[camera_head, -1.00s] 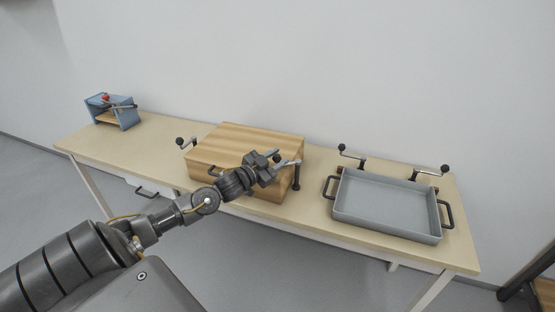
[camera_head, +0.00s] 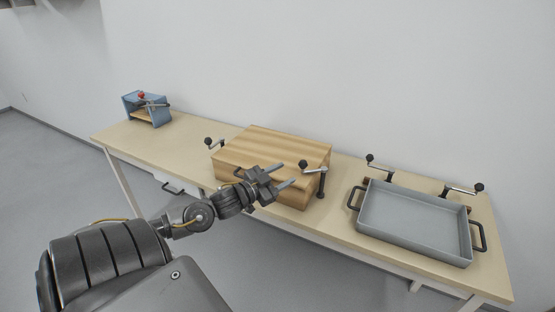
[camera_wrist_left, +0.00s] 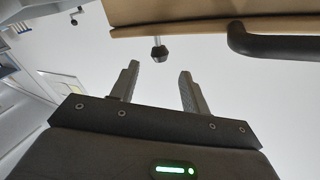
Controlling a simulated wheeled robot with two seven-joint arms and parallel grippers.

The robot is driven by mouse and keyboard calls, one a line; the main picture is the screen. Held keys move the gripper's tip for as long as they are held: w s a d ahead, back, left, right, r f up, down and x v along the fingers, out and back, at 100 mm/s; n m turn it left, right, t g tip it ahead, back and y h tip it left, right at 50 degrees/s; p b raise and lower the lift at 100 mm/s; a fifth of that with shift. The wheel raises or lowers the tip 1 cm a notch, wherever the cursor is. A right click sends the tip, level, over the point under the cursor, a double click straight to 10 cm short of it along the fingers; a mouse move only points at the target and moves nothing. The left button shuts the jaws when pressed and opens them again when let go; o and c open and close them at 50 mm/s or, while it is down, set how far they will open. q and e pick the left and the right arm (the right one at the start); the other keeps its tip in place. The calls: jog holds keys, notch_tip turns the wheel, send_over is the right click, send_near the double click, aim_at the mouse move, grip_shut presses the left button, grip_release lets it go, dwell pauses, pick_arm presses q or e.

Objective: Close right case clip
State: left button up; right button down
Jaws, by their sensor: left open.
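The wooden case (camera_head: 285,146) sits on the table with its lid down and a dark handle on its front. The right clip (camera_head: 321,183) stands at the case's right front corner; its lever reaches left over the case edge to a black knob (camera_head: 303,163). The left clip (camera_head: 209,141) is at the case's left side. My left gripper (camera_head: 288,176) is open and empty in front of the case, its fingertips just short of the right clip. In the left wrist view a black knob (camera_wrist_left: 159,52) hangs beyond the open fingers; which clip it belongs to I cannot tell.
A grey tray (camera_head: 362,222) with dark handles stands to the right, two levers with black knobs behind it. A blue device (camera_head: 130,109) stands at the far left of the table (camera_head: 185,152).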

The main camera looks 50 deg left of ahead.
pick_arm(q)
jog(key=shift+s+a, duration=0.1)
jog(key=shift+s, duration=0.85)
